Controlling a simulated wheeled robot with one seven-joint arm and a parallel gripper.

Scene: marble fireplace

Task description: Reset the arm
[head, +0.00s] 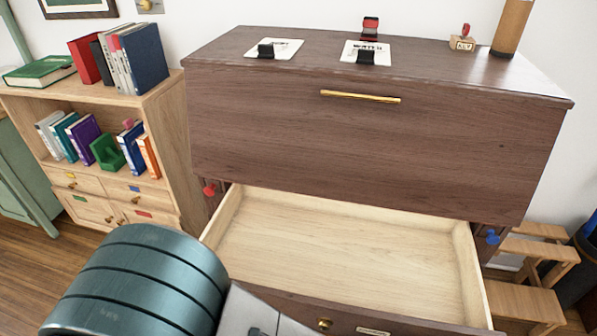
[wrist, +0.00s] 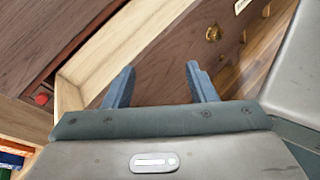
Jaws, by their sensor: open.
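My gripper (wrist: 162,84) shows in the wrist view with its two blue-grey fingers spread apart and nothing between them. It is open and sits close to the front corner of a pulled-out drawer. In the head view my arm fills the lower left, and the fingers are not visible there. The drawer (head: 340,248) is pale wood inside, empty where I can see it, and stands open below the dark brown cabinet (head: 370,140). In the wrist view a brass knob (wrist: 212,33) shows on the drawer's dark front, beyond the fingers.
A bookshelf (head: 165,100) with several books stands at the left. Wooden steps (head: 525,300) stand at the right. On the cabinet top are two white cards (head: 287,45), a stamp (head: 462,40) and a brown cylinder (head: 512,27). A red knob (head: 209,190) and a blue knob (head: 492,237) flank the drawer.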

